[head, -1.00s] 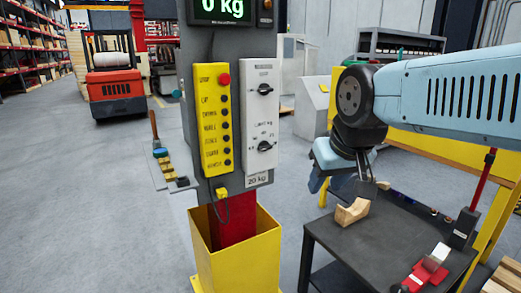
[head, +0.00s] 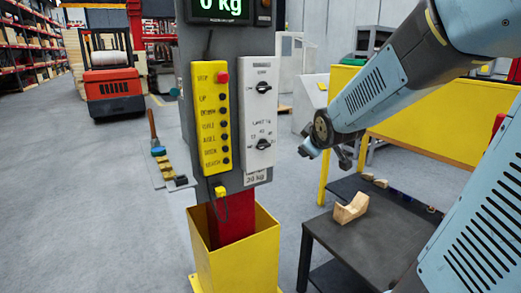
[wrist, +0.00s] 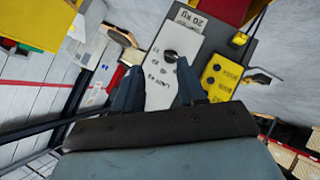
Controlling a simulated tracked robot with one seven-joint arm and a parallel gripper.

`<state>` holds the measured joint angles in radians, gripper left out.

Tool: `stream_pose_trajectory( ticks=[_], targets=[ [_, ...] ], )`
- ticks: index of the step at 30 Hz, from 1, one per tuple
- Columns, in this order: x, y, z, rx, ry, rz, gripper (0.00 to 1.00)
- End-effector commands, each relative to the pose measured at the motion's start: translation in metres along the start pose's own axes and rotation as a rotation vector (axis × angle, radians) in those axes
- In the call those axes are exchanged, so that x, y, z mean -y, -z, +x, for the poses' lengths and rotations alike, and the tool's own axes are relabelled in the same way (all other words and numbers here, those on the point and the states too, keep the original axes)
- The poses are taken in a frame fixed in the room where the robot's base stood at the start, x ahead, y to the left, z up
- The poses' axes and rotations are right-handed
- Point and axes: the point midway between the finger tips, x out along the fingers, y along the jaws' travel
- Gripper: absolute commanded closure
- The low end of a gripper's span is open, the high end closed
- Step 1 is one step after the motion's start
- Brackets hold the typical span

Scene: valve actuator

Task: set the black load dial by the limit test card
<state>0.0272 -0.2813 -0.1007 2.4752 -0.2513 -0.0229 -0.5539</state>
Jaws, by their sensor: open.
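The black load dial (head: 263,144) is the lower knob on the white panel (head: 260,115), its grip lying roughly crosswise. Small scale marks surround it, too small to read surely. The limit test card (head: 255,177), reading 20 kg, sits just below the panel; it also shows in the wrist view (wrist: 190,21). My gripper (head: 306,150) is raised right of the panel, apart from it. In the wrist view my gripper (wrist: 158,65) has two spread fingers with nothing between them, and the dial (wrist: 170,57) shows beyond, near the right fingertip.
A second black knob (head: 263,87) is higher on the panel. A yellow button box (head: 211,118) adjoins on the left. A green display (head: 220,9) reads 0 kg. A dark table (head: 350,236) with a wooden cradle (head: 351,207) stands below right. Open floor lies left.

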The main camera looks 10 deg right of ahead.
Motion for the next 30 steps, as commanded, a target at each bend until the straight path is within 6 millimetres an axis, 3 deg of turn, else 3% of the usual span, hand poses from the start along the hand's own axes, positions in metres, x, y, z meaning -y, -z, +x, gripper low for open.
stream_pose_trajectory(
  ticks=[1, 6, 15, 22, 30],
  targets=[
    [-0.002, 0.001, 0.017, -0.025, -0.013, -0.055, 0.6],
    [-0.009, 0.009, 0.064, -0.143, -0.08, -0.266, 0.6],
    [-0.001, 0.013, 0.131, -0.364, -0.211, -0.606, 0.6],
    [0.017, 0.008, 0.161, -0.524, -0.319, -0.798, 0.6],
    [0.028, 0.003, 0.17, -0.614, -0.396, -0.887, 0.6]
  ],
)
